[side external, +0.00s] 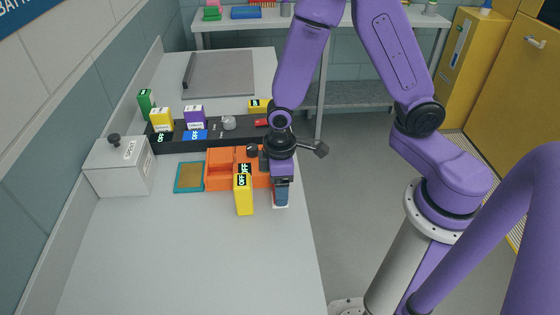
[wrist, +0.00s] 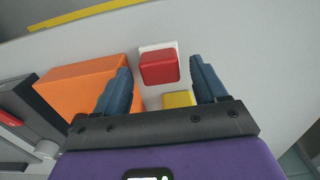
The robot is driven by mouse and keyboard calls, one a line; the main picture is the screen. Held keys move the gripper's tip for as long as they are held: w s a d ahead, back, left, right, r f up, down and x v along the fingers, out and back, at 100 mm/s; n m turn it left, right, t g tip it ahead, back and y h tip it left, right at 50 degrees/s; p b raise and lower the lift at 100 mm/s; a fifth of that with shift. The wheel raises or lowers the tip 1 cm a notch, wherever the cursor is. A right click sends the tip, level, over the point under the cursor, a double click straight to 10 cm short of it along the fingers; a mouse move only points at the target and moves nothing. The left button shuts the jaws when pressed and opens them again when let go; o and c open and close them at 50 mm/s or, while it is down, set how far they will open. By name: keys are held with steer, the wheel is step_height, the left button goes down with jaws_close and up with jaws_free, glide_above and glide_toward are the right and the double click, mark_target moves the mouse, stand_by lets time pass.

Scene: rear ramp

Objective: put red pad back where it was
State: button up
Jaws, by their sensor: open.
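The red pad (wrist: 159,70) shows in the wrist view as a rounded red block on a white backing. It lies between and beyond the fingertips of my open gripper (wrist: 161,62), with gaps on both sides. A yellow piece (wrist: 178,99) sits just below it in that view, partly hidden by the gripper body. In the side view my gripper (side external: 281,197) points down at the right edge of the counter, beside the orange bin (side external: 219,182). The red pad is hidden there behind the fingers; only a white edge shows below them.
A yellow OFF block (side external: 244,200) stands left of my gripper. A black rack (side external: 175,146) behind holds several coloured pieces, including a small red one (side external: 262,122). A teal-edged tray (side external: 178,188) and a grey lidded box (side external: 121,170) are left. The front counter is clear.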

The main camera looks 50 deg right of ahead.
step_height(320, 180, up, 11)
steer(key=s+d+r+n, duration=0.1)
steer(key=s+d+r, duration=0.1)
steer(key=s, duration=0.6)
steer(key=s+d+r+n, duration=0.2)
steer(key=s+d+r, duration=0.1)
steer(key=s, duration=0.5)
steer(key=shift+s+d+n, duration=0.3)
steer(key=shift+d, duration=0.4)
